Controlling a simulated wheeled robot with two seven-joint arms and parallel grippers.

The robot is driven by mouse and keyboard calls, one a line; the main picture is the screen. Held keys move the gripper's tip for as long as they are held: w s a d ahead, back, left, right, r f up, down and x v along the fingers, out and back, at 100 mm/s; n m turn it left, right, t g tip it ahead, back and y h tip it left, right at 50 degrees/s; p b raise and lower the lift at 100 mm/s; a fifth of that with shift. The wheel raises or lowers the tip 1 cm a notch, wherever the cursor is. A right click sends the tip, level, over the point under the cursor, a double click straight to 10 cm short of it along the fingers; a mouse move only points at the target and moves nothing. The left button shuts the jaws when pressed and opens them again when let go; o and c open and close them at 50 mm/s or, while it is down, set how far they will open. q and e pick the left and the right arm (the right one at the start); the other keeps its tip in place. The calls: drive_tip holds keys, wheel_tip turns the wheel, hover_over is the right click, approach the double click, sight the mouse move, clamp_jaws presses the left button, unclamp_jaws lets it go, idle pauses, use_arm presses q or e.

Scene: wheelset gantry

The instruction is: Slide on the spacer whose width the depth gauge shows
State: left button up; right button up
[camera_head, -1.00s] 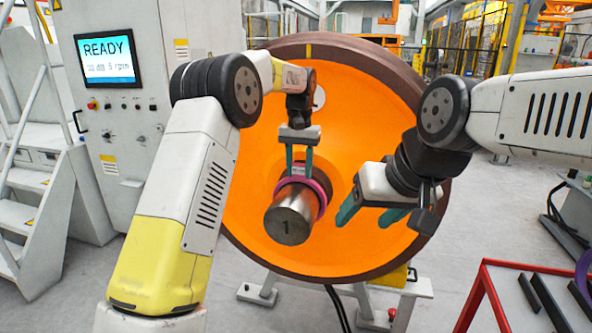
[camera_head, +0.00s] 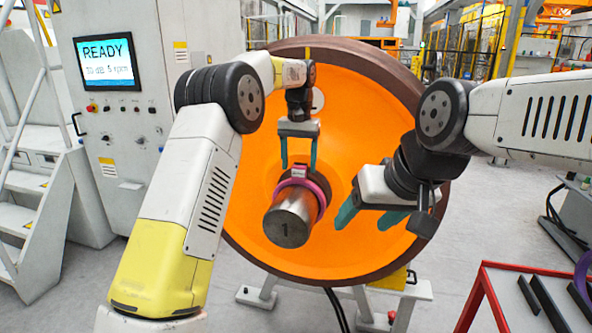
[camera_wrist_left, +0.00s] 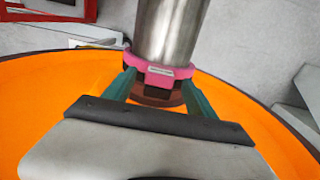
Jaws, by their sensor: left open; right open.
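My right gripper (camera_head: 369,217) is open and empty, right of the shaft. A pale round disc (camera_head: 318,99) lies behind the left gripper; I cannot tell whether it is the depth gauge.
A control cabinet (camera_head: 120,180) with a screen reading READY (camera_head: 104,62) stands left, beside steps (camera_head: 30,215).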

use_arm(q)
drive_tip(key=shift+r, duration=2.65)
drive_tip(key=shift+a+r, duration=0.1)
drive_tip(key=s+a+r+n+t+h, duration=0.1)
drive_tip(key=s+a+r, duration=0.3)
drive_tip(key=s+a, duration=0.25)
drive_tip(key=s+a+r+t+h, duration=0.1)
drive_tip(key=s+a+r+t, duration=0.1)
drive_tip(key=s+a+r, duration=0.35)
drive_tip(key=s+a+f+t, duration=0.1)
drive_tip(key=s+a+f, duration=0.1)
drive_tip(key=s, duration=0.5)
drive_tip(key=s+a+f+n+t, duration=0.1)
drive_tip(key=s+a+f, duration=0.1)
drive_tip(key=s+f, duration=0.3)
drive_tip(key=s+a+f+n+t, duration=0.1)
drive_tip(key=s+a+f, duration=0.2)
drive_tip(key=s, duration=0.8)
drive_tip(key=shift+f, duration=0.7)
